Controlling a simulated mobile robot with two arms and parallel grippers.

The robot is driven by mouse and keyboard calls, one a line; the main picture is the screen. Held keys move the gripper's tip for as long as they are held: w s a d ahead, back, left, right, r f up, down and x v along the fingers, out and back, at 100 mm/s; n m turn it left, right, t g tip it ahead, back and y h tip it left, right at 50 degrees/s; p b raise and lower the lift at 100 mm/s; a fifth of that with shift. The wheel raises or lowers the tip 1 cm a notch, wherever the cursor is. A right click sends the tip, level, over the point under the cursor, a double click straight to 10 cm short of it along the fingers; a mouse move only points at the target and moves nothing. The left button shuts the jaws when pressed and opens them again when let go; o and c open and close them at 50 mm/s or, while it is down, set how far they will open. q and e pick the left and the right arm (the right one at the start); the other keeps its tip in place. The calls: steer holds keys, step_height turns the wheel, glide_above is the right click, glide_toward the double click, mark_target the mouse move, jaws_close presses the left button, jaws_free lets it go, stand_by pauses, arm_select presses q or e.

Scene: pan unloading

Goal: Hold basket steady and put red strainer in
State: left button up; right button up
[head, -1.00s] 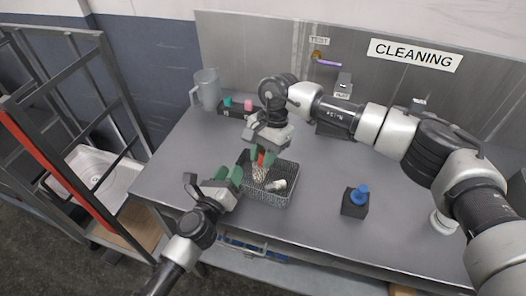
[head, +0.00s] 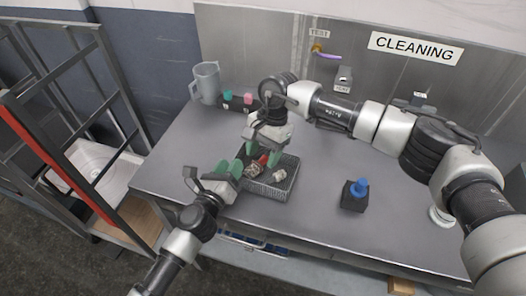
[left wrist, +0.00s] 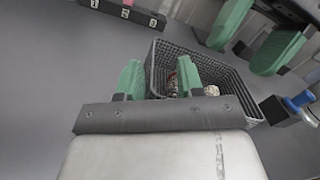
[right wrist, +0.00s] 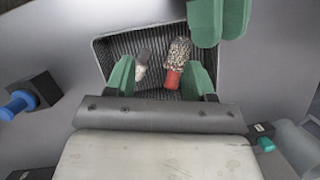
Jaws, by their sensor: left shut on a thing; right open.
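A wire mesh basket (head: 283,191) stands on the grey table. My left gripper (head: 229,172) is shut on the basket's left wall; the left wrist view shows its green fingers (left wrist: 158,80) at the mesh rim. A red strainer (right wrist: 174,77), with a red end and a pale mesh part, lies inside the basket. A second item, pale with a dark end (right wrist: 142,63), lies beside it in the basket. My right gripper (right wrist: 163,80) is open above the basket, with no object between its fingers. In the head view, its fingers partly hide the strainer.
A black block with a blue top (head: 355,195) stands right of the basket. A clear pitcher (head: 206,83) and a dark holder with a teal and a pink piece (head: 238,101) are at the back left. The table's right side is largely clear.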

arm_select(q)
steer(key=shift+s+f, duration=0.2)
steer(key=shift+f, duration=0.4)
arm_select(e)
steer(key=v, duration=1.2)
steer(key=shift+s, duration=0.2)
arm_select(q)
steer(key=o, duration=1.1)
steer(key=shift+w, duration=0.1)
arm_select(e)
steer(key=shift+w+a, duration=0.1)
arm_select(q)
steer(key=v, duration=1.2)
steer(key=shift+r, duration=0.25)
